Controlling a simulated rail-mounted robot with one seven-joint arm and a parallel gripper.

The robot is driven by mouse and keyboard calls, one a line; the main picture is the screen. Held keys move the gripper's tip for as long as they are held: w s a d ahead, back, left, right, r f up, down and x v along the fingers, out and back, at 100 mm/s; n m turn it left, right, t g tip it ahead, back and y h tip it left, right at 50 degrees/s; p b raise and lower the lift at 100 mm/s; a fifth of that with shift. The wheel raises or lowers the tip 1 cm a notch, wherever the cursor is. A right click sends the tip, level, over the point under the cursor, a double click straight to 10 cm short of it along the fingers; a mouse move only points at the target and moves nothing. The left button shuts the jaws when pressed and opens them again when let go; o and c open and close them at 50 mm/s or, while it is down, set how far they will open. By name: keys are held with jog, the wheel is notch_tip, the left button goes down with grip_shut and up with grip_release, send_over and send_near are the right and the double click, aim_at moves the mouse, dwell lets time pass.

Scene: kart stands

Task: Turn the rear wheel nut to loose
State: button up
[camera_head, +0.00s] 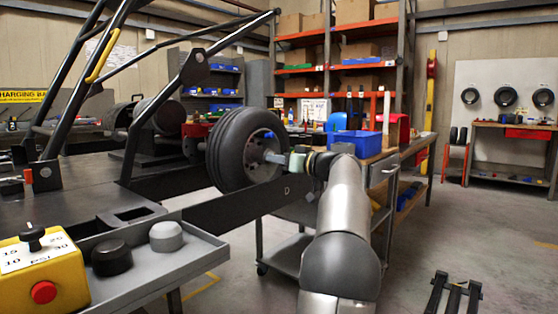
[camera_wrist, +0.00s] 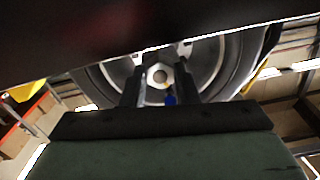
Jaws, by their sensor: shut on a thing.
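The rear wheel (camera_head: 236,150) is a black tyre with a grey rim, mounted on the kart at the centre of the head view. Its hub points right, towards my gripper (camera_head: 284,158). In the wrist view the wheel (camera_wrist: 222,75) fills the upper middle, and the pale hexagonal wheel nut (camera_wrist: 159,75) shows at the hub's centre. The two dark fingers of my gripper (camera_wrist: 160,92) reach to either side of the nut and are shut on it. In the head view the nut is too small and covered to make out.
A yellow control box (camera_head: 42,268) with a red button stands at the lower left, beside a grey tray (camera_head: 190,262) with two knobs. A trolley with a blue bin (camera_head: 358,143) stands behind my arm. Black stands (camera_head: 452,295) lie on the floor at right.

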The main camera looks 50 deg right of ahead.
jog(key=o, duration=1)
jog(key=shift+s, duration=0.15)
jog(key=s+p, duration=0.3)
jog(key=s, duration=1.4)
jog(key=shift+a, duration=0.2)
jog(key=shift+s, duration=0.1)
